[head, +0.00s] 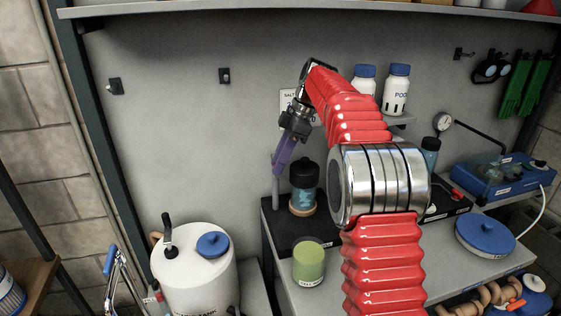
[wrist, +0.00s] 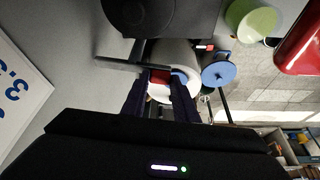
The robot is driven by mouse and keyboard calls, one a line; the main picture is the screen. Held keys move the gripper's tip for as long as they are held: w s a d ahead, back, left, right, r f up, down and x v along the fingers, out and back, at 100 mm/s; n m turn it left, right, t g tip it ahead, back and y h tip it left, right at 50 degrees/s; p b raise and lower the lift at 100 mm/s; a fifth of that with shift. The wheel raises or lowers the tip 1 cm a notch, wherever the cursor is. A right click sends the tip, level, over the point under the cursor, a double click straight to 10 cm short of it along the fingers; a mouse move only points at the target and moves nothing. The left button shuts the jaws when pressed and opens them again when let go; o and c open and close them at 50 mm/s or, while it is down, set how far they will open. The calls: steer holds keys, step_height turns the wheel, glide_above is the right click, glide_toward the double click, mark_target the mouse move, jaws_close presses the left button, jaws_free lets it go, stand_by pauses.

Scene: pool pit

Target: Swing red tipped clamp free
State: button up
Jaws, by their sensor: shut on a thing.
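My gripper (head: 281,160) has purple fingers and hangs beside the upright grey post (head: 276,190) at the left end of the black bench plate. In the wrist view my gripper (wrist: 160,96) has its two fingers on either side of a red tip (wrist: 160,76). A grey clamp bar (wrist: 118,64) runs from the left to this tip. The fingers are shut on the tip and hide part of it. A black-capped jar (head: 304,172) with blue contents stands just right of the post. Its round black top (wrist: 140,8) shows in the wrist view. The red tip is not clear in the head view.
A green jar (head: 310,264) stands at the bench's front left. White bottles (head: 397,90) sit on a small shelf (head: 402,119) behind my arm. The wall left of my gripper is mostly bare.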

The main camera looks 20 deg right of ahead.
steer(key=o, duration=1.1)
steer(key=shift+c, duration=0.2)
steer(key=shift+r, duration=0.1)
steer(key=v, duration=1.1)
steer(key=shift+d+r, duration=0.25)
steer(key=shift+r, duration=0.05)
steer(key=shift+s, duration=0.15)
